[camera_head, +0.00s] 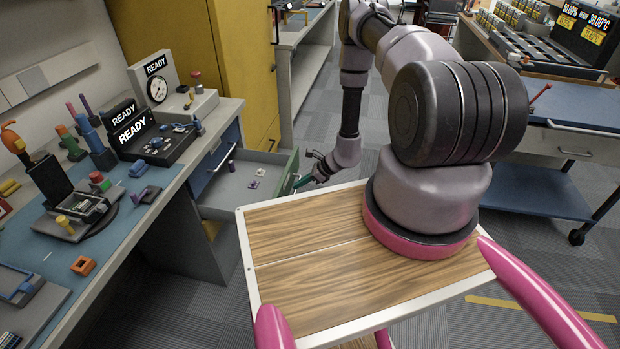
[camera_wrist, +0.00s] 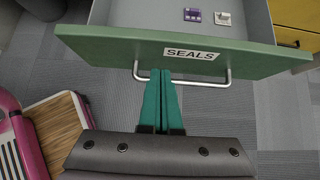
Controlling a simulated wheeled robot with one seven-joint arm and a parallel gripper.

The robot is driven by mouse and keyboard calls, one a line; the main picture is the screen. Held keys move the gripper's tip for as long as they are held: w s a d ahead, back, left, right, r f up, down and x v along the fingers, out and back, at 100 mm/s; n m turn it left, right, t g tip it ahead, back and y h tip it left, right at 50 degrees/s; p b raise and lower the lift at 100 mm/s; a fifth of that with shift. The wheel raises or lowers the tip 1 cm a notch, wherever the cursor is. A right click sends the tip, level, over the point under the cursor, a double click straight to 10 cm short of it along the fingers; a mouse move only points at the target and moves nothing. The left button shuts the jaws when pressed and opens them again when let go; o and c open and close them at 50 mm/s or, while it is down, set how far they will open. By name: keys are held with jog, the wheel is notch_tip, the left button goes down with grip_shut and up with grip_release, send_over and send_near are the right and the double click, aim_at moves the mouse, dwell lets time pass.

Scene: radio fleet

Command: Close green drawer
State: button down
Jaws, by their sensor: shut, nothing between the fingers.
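The green drawer (camera_wrist: 110,46) stands open, with a white "SEALS" label and a metal bar handle (camera_wrist: 205,83) on its front. A purple piece (camera_wrist: 192,15) and a pale piece (camera_wrist: 223,18) lie inside it. In the head view the drawer's green front (camera_head: 288,172) sticks out from under the left workbench. My gripper (camera_wrist: 161,74) has its teal fingers together and empty, with the tips at the handle by the drawer front. I cannot tell whether they touch. In the head view my gripper (camera_head: 303,182) is small and partly hidden at the drawer front.
The left workbench (camera_head: 60,262) carries several devices and loose parts. A blue drawer (camera_head: 213,163) shows beside the green one. A yellow cabinet (camera_head: 245,60) stands behind. A blue cart (camera_head: 540,190) is at the right. Grey floor (camera_head: 190,310) is clear in front of the bench.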

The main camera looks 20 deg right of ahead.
aim_at(283, 186)
jog(key=shift+w+a+r, duration=0.1)
jog(key=shift+w+a, duration=0.4)
jog(key=shift+a, duration=0.25)
jog(key=shift+w+a+r, duration=0.1)
jog(key=shift+w+a, duration=0.35)
jog(key=shift+a, duration=0.25)
jog(key=shift+a, duration=0.1)
jog(key=w+a, duration=0.5)
jog(key=a, duration=0.5)
jog(key=w+a, duration=0.6)
jog(key=a, duration=0.4)
jog(key=shift+w, duration=0.25)
jog(key=shift+f, duration=0.1)
